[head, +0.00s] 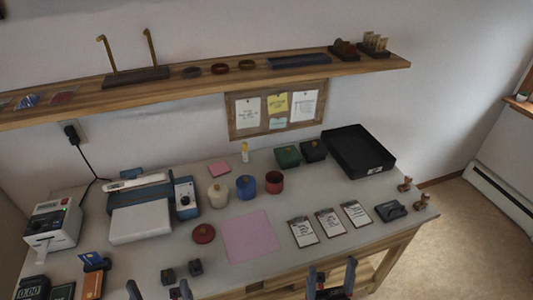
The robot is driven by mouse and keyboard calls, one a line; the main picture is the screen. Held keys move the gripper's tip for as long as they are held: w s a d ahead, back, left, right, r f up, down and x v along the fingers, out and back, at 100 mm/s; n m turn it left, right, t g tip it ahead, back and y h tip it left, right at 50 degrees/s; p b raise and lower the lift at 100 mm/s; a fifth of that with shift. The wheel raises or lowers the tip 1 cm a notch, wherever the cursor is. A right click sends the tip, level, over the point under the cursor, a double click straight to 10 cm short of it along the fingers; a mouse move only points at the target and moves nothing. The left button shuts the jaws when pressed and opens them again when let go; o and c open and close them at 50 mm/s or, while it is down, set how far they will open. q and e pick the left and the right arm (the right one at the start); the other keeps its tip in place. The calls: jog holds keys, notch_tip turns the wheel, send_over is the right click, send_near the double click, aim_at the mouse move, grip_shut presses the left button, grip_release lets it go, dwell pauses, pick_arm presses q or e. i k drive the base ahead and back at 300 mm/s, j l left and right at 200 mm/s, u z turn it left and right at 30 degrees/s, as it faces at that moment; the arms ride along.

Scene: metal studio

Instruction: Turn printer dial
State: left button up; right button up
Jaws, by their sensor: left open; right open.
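A small white printer (50,226) with a dark front panel, a red spot on top and a paper strip coming out stands at the table's left end. To its right is a larger white and blue machine (141,221) with a raised white bar. A round dial (184,200) shows on that machine's blue control box. My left gripper (158,290) is open at the bottom edge, in front of the table and apart from both machines. My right gripper (332,280) is open at the bottom middle, farther from them. Both grippers look empty; their lower parts are cut off.
The table (225,285) holds a pink sheet (250,236), lidded pots (246,186), several cards (330,222) and a black tray (358,152). Small dark blocks (181,271) lie near the front edge by my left gripper. A wooden shelf (215,84) runs above.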

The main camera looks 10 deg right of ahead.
aim_at(35, 225)
jog(key=k+l+u, duration=0.1)
jog(key=u, duration=1.25)
jog(key=k+j, duration=0.05)
jog(key=j, duration=0.05)
